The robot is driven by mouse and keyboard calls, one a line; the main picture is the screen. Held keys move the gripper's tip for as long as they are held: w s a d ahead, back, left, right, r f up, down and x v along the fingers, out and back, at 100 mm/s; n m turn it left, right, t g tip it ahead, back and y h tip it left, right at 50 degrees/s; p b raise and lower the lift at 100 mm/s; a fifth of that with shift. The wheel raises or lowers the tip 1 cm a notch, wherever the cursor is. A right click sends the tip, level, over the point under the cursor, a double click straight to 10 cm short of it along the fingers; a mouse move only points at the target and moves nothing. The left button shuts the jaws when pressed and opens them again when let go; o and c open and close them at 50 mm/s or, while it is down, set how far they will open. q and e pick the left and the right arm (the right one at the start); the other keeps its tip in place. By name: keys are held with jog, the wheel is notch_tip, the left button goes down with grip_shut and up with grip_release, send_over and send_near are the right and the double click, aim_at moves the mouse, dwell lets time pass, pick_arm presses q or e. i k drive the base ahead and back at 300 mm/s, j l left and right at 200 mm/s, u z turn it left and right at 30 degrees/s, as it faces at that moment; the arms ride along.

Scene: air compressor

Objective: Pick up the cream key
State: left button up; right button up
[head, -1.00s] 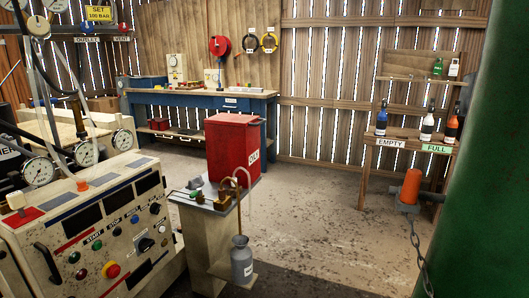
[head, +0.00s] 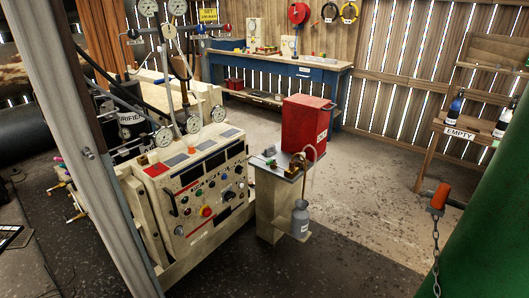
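I cannot make out a cream key anywhere in the head view; any key here is too small or hidden. The cream control panel (head: 205,195) stands left of centre, with gauges on top and several buttons and knobs on its front. A small stand (head: 270,210) beside it carries small fittings and a red box (head: 305,125). Neither of my grippers is in view.
A grey post (head: 95,140) crosses the left foreground. A large green cylinder (head: 490,230) fills the lower right, with an orange-handled part (head: 440,196) and chain beside it. A blue workbench (head: 290,78) stands at the back. Open floor (head: 375,190) lies right of the stand.

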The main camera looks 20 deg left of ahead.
aim_at(153, 158)
jog(key=u, duration=1.25)
